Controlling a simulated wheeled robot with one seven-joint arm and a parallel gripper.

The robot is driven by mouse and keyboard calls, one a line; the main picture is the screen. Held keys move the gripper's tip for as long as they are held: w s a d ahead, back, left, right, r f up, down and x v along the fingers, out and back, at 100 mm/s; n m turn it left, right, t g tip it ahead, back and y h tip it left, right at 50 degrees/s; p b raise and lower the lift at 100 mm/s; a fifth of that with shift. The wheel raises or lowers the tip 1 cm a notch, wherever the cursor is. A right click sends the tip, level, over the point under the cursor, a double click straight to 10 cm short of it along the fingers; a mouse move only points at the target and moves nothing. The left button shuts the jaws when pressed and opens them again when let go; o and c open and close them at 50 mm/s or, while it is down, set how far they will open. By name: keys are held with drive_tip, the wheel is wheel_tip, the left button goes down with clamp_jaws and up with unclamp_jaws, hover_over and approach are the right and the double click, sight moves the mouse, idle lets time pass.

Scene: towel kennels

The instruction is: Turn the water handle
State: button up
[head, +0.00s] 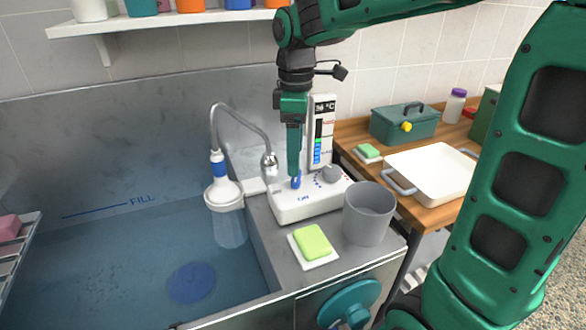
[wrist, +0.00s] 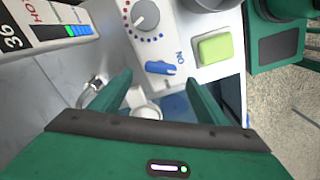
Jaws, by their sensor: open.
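The small blue handle (head: 296,182) sits on the white control box (head: 290,207), just behind the printed word ON. In the wrist view the blue handle (wrist: 160,68) lies just beyond the fingertips, between their lines. My gripper (head: 293,172) points down at the handle, its fingers partly covering it in the head view. In the wrist view my gripper (wrist: 158,82) is open with nothing between its fingers. Whether a finger touches the handle I cannot tell. A grey dial (head: 331,173) with red and blue dots is beside the handle.
A grey cup (head: 368,214) and green soap (head: 312,241) are close in front. A temperature display (head: 321,130) stands behind. A teal wheel (head: 349,304) is below the counter.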

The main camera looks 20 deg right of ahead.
sight(296, 180)
drive_tip(key=shift+d+f, duration=0.15)
drive_tip(key=shift+f, duration=2.55)
drive_tip(key=shift+c, duration=0.4)
drive_tip(key=c, duration=1)
